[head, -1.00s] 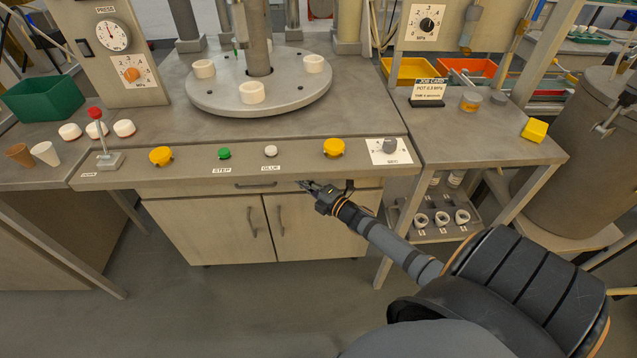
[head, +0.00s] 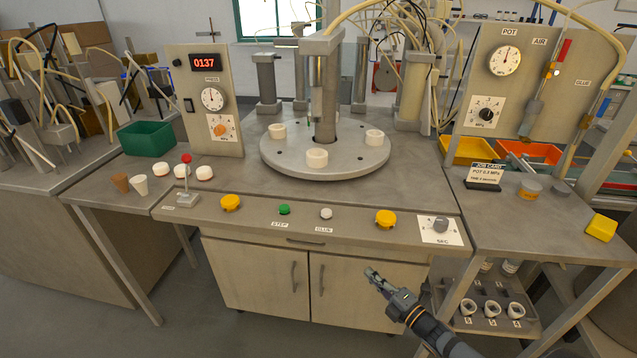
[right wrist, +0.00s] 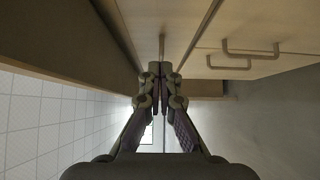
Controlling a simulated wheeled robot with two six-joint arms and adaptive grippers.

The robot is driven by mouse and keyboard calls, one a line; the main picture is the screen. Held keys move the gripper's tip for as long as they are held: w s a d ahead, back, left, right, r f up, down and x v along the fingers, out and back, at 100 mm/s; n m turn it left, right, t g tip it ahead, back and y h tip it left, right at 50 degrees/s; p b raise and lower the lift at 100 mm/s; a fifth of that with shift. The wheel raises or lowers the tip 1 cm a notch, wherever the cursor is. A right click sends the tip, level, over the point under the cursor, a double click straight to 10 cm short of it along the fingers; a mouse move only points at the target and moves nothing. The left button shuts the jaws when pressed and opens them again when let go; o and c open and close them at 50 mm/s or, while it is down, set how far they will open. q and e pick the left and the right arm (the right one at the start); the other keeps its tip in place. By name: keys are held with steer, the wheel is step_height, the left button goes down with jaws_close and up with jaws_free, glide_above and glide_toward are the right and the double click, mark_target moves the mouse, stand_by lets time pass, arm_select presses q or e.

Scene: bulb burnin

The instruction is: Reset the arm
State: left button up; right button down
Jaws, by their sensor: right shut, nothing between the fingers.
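My right gripper (head: 378,279) is in front of the cabinet doors under the bench, below the button panel. Its fingers are shut with nothing between them. In the right wrist view the gripper (right wrist: 160,80) shows its fingertips together, with cabinet handles (right wrist: 250,50) to the right. It appears apart from the cabinet (head: 265,280). My left gripper is not in view.
The bench panel holds yellow buttons (head: 386,219), a green button (head: 284,209), a red-topped lever (head: 186,178) and a dial (head: 440,226). A rotary table (head: 345,163) carries white cups. Floor in front is clear.

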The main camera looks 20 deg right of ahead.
steer(key=s+d+f+m+g+h+p, duration=0.1)
steer(key=s+f+m+g+h+p, duration=0.25)
steer(key=s+f+m, duration=0.5)
steer(key=s+d+f+m+g+h+p, duration=0.2)
steer(key=s+f+m+g+p, duration=0.3)
steer(key=f, duration=0.7)
steer(key=s+a+f+m+g+p, duration=0.1)
steer(key=s+a+f+m+g, duration=0.1)
steer(key=s, duration=0.6)
steer(key=s+a+f+m+g+y+p, duration=0.1)
steer(key=s+a+f+m+g, duration=0.1)
steer(key=s+a, duration=0.4)
steer(key=s+a+f+m+g, duration=0.2)
steer(key=s+a+f+g, duration=0.2)
steer(key=s, duration=0.5)
steer(key=shift+s+f+p, duration=0.4)
steer(key=shift+f, duration=0.55)
steer(key=shift+m, duration=0.25)
